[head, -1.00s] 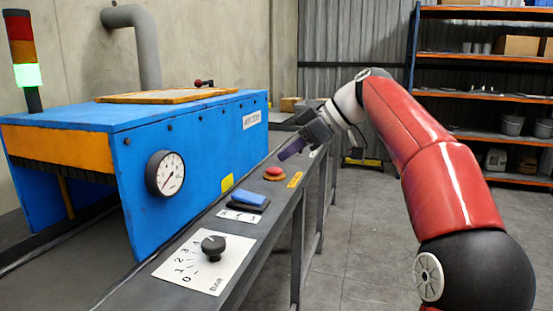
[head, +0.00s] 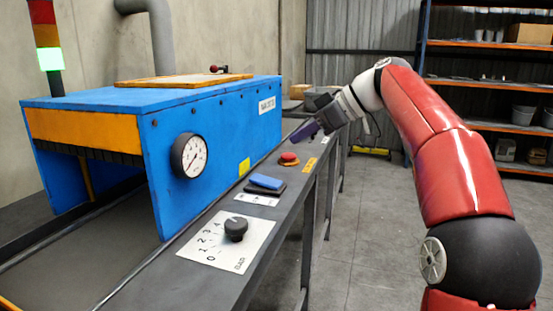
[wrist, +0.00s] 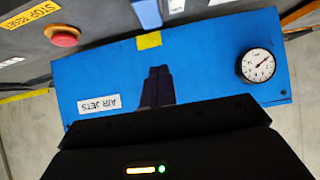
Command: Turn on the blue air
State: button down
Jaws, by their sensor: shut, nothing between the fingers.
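A blue rocker switch (head: 266,182) sits in a black base on the grey ledge in front of the blue machine. Part of it shows at the top edge of the wrist view (wrist: 147,12). I cannot tell which way it is pressed. The blue machine (head: 215,140) has an "AIR JETS" label (wrist: 99,103) on its side, upside down in the wrist view. My gripper (head: 296,140) is shut and empty, above the ledge and beyond the red button, apart from the switch. Its dark fingers (wrist: 158,72) show against the blue panel in the wrist view.
A red button (head: 289,158) stands beyond the switch, by a "STOP RESET" label (wrist: 30,14). A black knob (head: 235,229) on a white numbered plate is nearer. A round gauge (head: 189,155) is on the machine's side. Open floor lies right of the ledge.

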send_over(257, 179)
jog(key=s+d, duration=0.1)
jog(key=d, duration=0.2)
notch_tip(257, 179, down, 6)
jog(key=shift+a+r+b, duration=0.1)
jog(key=shift+a+b, duration=0.05)
jog(key=shift+b, duration=0.25)
jog(key=f, duration=0.3)
jog(key=shift+w+a+f+b, duration=0.1)
jog(key=shift+a+f+b, duration=0.1)
jog(key=shift+b, duration=0.15)
jog(key=shift+f, duration=0.25)
jog(key=shift+a+r+p, duration=0.15)
jog(key=shift+a+p, duration=0.05)
jog(key=shift+p, duration=0.4)
jog(key=shift+w+f+h, duration=0.1)
jog(key=shift+f+h, duration=0.1)
jog(key=shift+h, duration=0.2)
jog(key=shift+f, duration=0.2)
jog(key=shift+d, duration=0.1)
